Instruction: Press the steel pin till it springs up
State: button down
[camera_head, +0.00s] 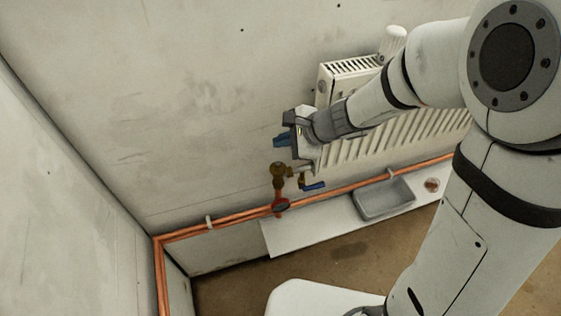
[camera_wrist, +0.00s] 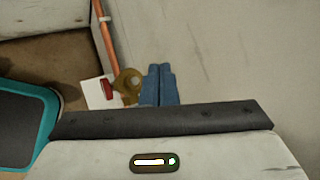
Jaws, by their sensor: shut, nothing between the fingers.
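The brass valve body (camera_head: 278,170) stands at the left end of the radiator, above the copper pipe. It also shows in the wrist view (camera_wrist: 129,82), just left of my fingers and partly behind them. I cannot make out the steel pin in either view; it is hidden or too small to tell. My gripper (camera_head: 281,140) is above the brass valve in the head view, with its blue fingers toward the wall side. In the wrist view the two blue fingers (camera_wrist: 159,84) lie side by side, shut and empty. I see no clear contact with the valve.
The white radiator (camera_head: 390,138) is behind my arm. A blue lever (camera_head: 314,186) and a red fitting (camera_head: 280,206) are near the valve. A copper pipe (camera_head: 240,217) runs along the wall. A grey tray (camera_head: 383,213) rests on a white board (camera_head: 310,229) below.

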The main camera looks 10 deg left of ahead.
dwell(0.3)
jog(key=n, duration=0.1)
notch_tip(320, 180, up, 8)
jog(key=n+h, duration=0.7)
jog(key=n, duration=1.1)
send_over(279, 164)
jog(key=s+d, duration=0.1)
jog(key=d, duration=0.1)
jog(key=shift+s+a+f, duration=0.1)
jog(key=shift+s+a, duration=0.05)
jog(key=shift+a, duration=0.1)
jog(key=shift+f, duration=0.1)
jog(key=x, duration=0.4)
jog(key=s+x, duration=0.1)
jog(key=x, duration=0.7)
jog(key=shift+s+d+f, duration=0.1)
jog(key=shift+d+f, duration=0.15)
jog(key=shift+f, duration=0.75)
